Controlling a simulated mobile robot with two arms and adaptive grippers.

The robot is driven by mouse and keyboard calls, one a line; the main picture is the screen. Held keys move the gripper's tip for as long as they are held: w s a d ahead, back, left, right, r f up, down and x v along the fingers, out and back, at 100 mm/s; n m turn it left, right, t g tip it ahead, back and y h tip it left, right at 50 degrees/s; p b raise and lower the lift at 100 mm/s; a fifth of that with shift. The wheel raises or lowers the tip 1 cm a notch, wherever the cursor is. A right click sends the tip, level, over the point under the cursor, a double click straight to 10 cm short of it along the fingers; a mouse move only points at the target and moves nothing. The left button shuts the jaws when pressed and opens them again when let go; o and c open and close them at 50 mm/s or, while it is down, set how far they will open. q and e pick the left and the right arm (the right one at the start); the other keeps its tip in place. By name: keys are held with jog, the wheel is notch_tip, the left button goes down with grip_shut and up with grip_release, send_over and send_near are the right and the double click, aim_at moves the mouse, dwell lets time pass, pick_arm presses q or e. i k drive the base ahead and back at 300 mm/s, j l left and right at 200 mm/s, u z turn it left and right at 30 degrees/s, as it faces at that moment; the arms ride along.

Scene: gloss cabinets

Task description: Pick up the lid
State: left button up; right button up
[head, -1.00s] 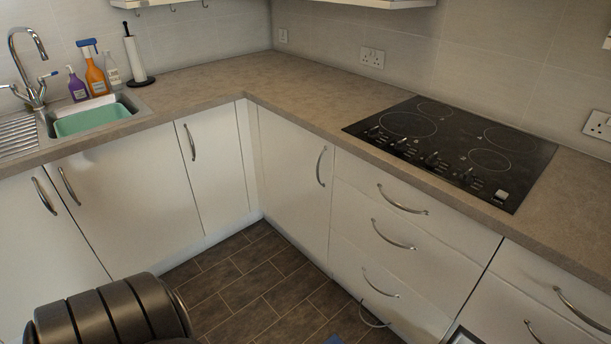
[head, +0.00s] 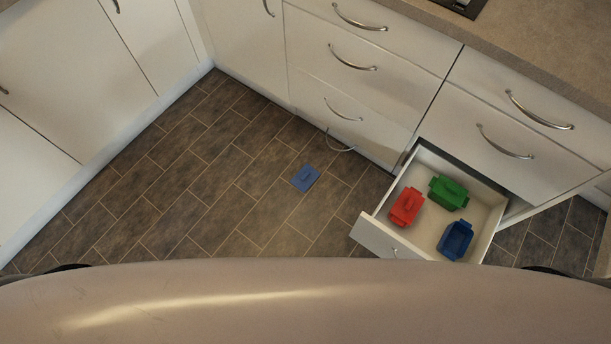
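A flat blue lid (head: 306,178) lies on the dark tiled floor in the head view, in front of the corner drawers. In an open bottom drawer (head: 374,238) at the right sit three small containers. The red container (head: 406,207) and the green container (head: 449,192) appear covered by lids with handles. The blue container (head: 456,240) is open on top, with no lid on it. Neither of my grippers shows in the head view, and part of my own body fills the bottom of the picture.
The open drawer juts out over the floor at the right. White cabinets line the left and back, with a metal handle (head: 343,110) and others sticking out. A worktop (head: 545,40) runs along the upper right. The floor (head: 215,190) around the lid is clear.

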aim_at(307, 176)
jog(key=z, duration=1.95)
jog(key=u, duration=1.95)
jog(key=z, duration=1)
jog(key=i+j+z, duration=0.1)
jog(key=j+z, duration=1.25)
jog(key=k+j+z, duration=0.1)
jog(key=j+z, duration=0.35)
